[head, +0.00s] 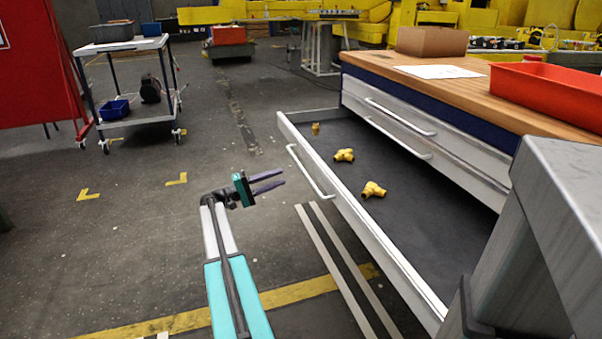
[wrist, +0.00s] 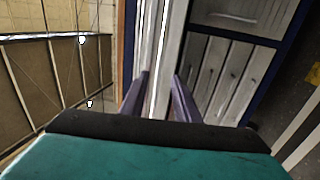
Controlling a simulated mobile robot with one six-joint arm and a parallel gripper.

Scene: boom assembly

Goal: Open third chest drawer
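The chest (head: 500,150) has a wooden top and white drawer fronts. The third drawer from the top (head: 425,250) is pulled far out toward the left, with its dark floor exposed. Its bar handle (head: 310,172) is on the outer face. Two drawers above it, the upper one (head: 385,103) and the lower one (head: 375,124), are shut. My gripper (head: 282,178) is left of the third drawer's handle, appearing apart from it. Its purple fingers are spread with nothing between them. In the wrist view, the gripper (wrist: 160,92) also shows spread fingers before pale drawer fronts.
Several yellow pipe fittings (head: 373,190) lie inside the open drawer. A red tray (head: 548,97), a cardboard box (head: 432,41) and paper (head: 437,71) sit on the wooden top. A trolley (head: 140,118) stands at the back left. The floor left of my gripper is clear.

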